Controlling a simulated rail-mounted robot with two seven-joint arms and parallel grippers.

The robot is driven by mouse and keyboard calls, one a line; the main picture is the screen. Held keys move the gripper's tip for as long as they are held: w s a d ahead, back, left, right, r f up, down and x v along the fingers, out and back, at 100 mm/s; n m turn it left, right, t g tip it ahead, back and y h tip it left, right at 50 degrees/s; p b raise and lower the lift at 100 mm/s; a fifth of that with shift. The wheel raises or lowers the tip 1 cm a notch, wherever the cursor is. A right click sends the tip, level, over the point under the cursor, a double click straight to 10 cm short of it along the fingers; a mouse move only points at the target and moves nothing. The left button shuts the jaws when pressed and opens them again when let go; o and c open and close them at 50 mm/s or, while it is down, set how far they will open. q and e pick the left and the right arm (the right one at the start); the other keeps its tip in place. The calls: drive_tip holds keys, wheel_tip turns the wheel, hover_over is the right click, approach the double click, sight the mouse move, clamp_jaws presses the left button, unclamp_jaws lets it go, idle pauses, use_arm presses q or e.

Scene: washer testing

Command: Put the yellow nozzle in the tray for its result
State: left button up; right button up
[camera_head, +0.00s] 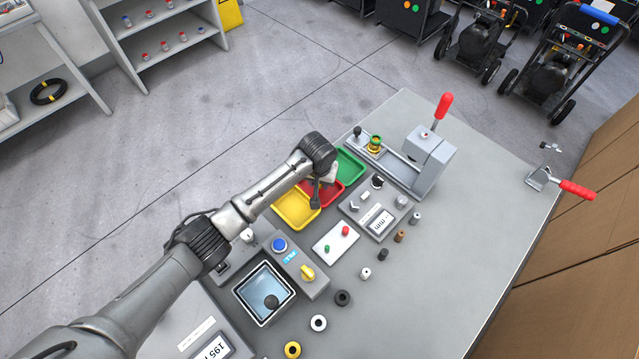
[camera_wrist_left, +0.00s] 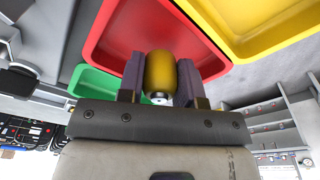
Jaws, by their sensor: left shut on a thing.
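My left gripper (camera_head: 316,196) is over the red tray, between the yellow and green trays. In the left wrist view the gripper (camera_wrist_left: 160,80) is shut on the yellow nozzle (camera_wrist_left: 160,72), with a dark finger on each side. The nozzle is hidden in the head view. The red tray (camera_head: 333,193) shows behind the nozzle in the wrist view (camera_wrist_left: 120,45). I cannot tell the exact gap between nozzle and tray. The yellow tray (camera_head: 294,223) lies to its lower left and the green tray (camera_head: 351,163) to its upper right. My right gripper is not in view.
A clamp fixture with a red handle (camera_head: 443,105) stands behind the trays. Several small nozzles and rings lie on the table.

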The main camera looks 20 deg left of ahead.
use_arm(q)
drive_tip(key=shift+f, duration=0.75)
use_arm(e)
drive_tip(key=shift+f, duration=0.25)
use_arm(q)
drive_tip(key=shift+f, duration=0.1)
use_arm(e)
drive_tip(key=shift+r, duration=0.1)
use_arm(q)
drive_tip(key=o, duration=1)
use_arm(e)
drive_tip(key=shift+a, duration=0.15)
use_arm(q)
drive_tip(key=r+p, duration=0.1)
drive_tip(key=r, duration=0.6)
drive_tip(key=s+r+p, duration=0.1)
drive_tip(key=r, duration=0.2)
drive_tip(key=shift+d+r+p, duration=0.1)
drive_tip(key=shift+r+p, duration=0.2)
drive_tip(key=shift+p, duration=0.05)
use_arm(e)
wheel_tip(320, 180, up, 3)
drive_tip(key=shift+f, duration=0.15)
use_arm(q)
drive_tip(key=shift+s+r, duration=0.15)
drive_tip(key=shift+r, duration=0.7)
